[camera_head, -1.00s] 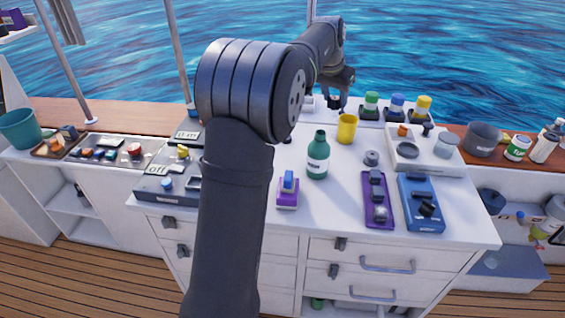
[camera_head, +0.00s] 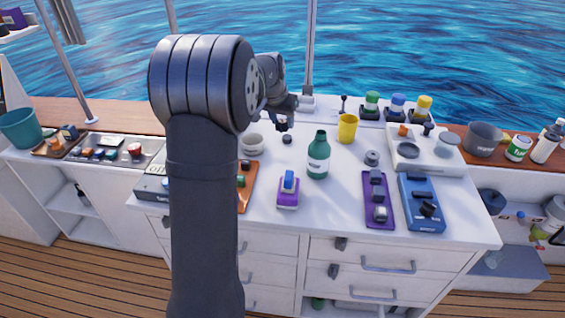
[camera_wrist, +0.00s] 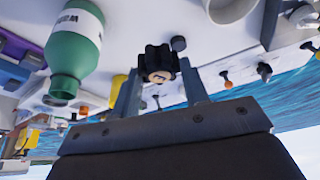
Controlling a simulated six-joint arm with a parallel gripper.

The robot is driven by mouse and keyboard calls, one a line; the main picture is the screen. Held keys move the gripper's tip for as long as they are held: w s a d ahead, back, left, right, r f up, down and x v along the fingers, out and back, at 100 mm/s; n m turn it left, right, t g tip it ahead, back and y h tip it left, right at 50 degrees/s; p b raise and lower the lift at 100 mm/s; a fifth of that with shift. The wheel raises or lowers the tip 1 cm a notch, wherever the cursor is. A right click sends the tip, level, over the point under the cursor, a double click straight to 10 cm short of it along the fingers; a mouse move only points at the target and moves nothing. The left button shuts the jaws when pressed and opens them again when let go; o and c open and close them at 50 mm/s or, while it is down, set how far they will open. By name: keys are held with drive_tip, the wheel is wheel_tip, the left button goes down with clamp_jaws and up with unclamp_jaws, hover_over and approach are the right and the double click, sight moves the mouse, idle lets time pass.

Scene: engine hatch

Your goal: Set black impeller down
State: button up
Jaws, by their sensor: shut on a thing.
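My gripper (camera_head: 284,122) hangs above the back middle of the white counter (camera_head: 330,215), left of the green bottle (camera_head: 318,158). In the wrist view, my gripper (camera_wrist: 160,80) is shut on the black impeller (camera_wrist: 158,62), a dark ribbed piece with a pale centre between the fingertips. The impeller appears to be held above the counter. In the head view it is small and hard to tell from the dark gripper.
A small dark cylinder (camera_head: 287,139) stands on the counter just below the gripper in the picture. A white bowl (camera_head: 251,146) is to its left. A yellow cup (camera_head: 347,128) stands to the right. An orange tray (camera_head: 247,185) is partly hidden by my arm.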

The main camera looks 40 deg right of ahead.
wheel_tip(320, 180, down, 13)
drive_tip(key=shift+f, duration=0.1)
idle(0.4)
drive_tip(key=shift+f, duration=0.1)
drive_tip(key=o, duration=1)
drive_tip(key=v, duration=1.2)
